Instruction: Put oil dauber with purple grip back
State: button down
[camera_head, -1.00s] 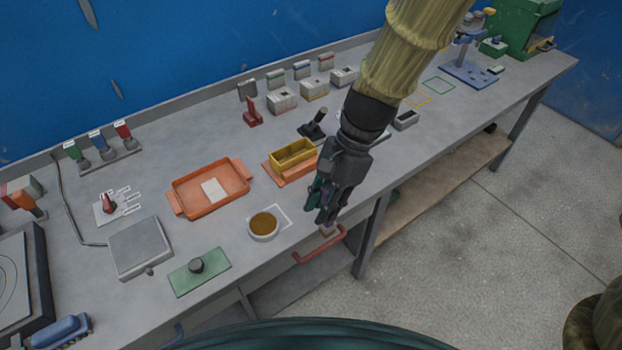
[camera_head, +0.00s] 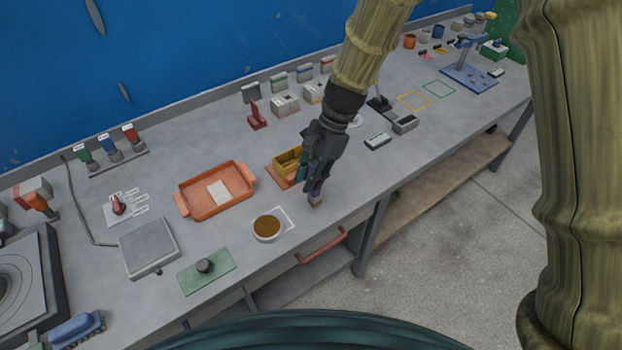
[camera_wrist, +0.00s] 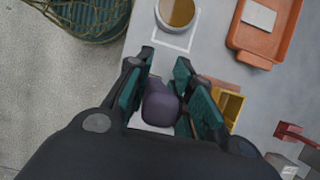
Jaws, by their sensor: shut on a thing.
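My gripper (camera_head: 316,178) is shut on the oil dauber and holds it above the front part of the bench. The dauber's purple grip (camera_wrist: 160,103) sits between the fingers in the wrist view. In the head view its pale lower end (camera_head: 315,202) shows just below the fingers. A bowl of brown oil (camera_head: 268,227) stands to the left of my gripper, on a white outlined square (camera_head: 291,221). The bowl also shows at the top of the wrist view (camera_wrist: 178,10). A yellow box (camera_head: 287,162) is just behind my gripper and partly hidden by it.
An orange tray (camera_head: 184,206) lies left of the yellow box. A green plate with a black knob (camera_head: 222,275) lies front left. Grey boxes (camera_head: 405,123), a yellow outline (camera_head: 415,101) and a green outline (camera_head: 440,89) are to the right. A red handle (camera_head: 322,247) projects below the bench edge.

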jog(key=shift+f, duration=1)
jog(key=shift+f, duration=0.1)
jog(key=c, duration=1.3)
grip_release()
jog(key=shift+w, duration=0.1)
jog(key=shift+o, duration=0.2)
jog(key=b+v, duration=0.2)
jog(key=v, duration=1)
jog(key=shift+b, duration=0.4)
